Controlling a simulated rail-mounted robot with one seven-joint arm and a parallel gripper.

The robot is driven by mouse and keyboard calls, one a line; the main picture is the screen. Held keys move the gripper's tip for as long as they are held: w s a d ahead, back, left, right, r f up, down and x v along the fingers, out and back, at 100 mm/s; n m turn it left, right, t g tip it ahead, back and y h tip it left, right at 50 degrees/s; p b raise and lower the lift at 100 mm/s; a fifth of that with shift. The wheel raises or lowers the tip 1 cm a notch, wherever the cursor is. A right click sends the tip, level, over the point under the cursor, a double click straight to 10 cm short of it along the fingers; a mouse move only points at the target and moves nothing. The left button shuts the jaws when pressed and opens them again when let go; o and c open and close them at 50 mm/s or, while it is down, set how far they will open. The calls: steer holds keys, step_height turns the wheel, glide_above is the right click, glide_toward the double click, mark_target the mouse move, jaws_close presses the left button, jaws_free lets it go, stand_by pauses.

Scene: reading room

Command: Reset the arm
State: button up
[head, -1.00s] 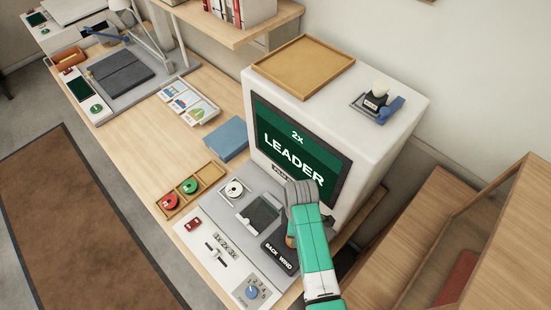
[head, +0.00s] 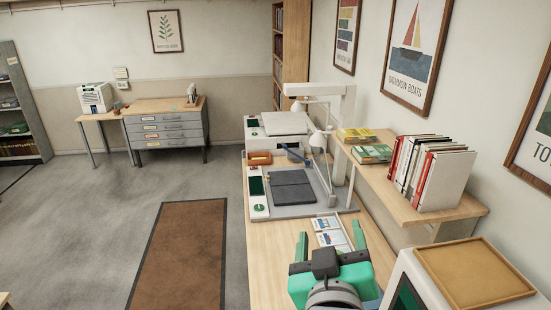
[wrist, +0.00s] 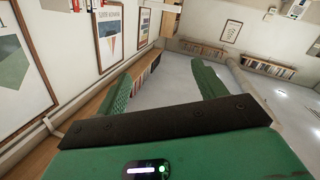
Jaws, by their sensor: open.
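My green gripper (head: 329,240) is raised over the near end of the long wooden desk in the head view. Its two green fingers stand well apart with nothing between them. The wrist view shows the same open fingers (wrist: 162,84) pointing out toward the room, with framed pictures and bookshelves beyond. Part of the desk below is hidden behind my gripper and arm.
The white monitor housing with a wooden tray (head: 472,275) on top stands close on the right. A wall shelf with books (head: 433,175) is beyond it. A scanner with a lamp (head: 292,190) sits farther along the desk. The floor (head: 130,215) at left is open.

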steer(key=s+a+r+m+t+y+p, duration=0.1)
steer(key=s+a+r+t, duration=0.3)
steer(key=s+r, duration=0.4)
steer(key=s+a+r+m+t+y, duration=0.1)
steer(key=s+a+r+t, duration=0.2)
steer(key=r, duration=1)
steer(key=s+a, duration=0.2)
steer(key=s, duration=0.3)
steer(key=shift+a+r+m+t+y+p, duration=0.2)
steer(key=shift+r+m+t+y+p, duration=0.15)
steer(key=shift+m+t+y+p, duration=0.05)
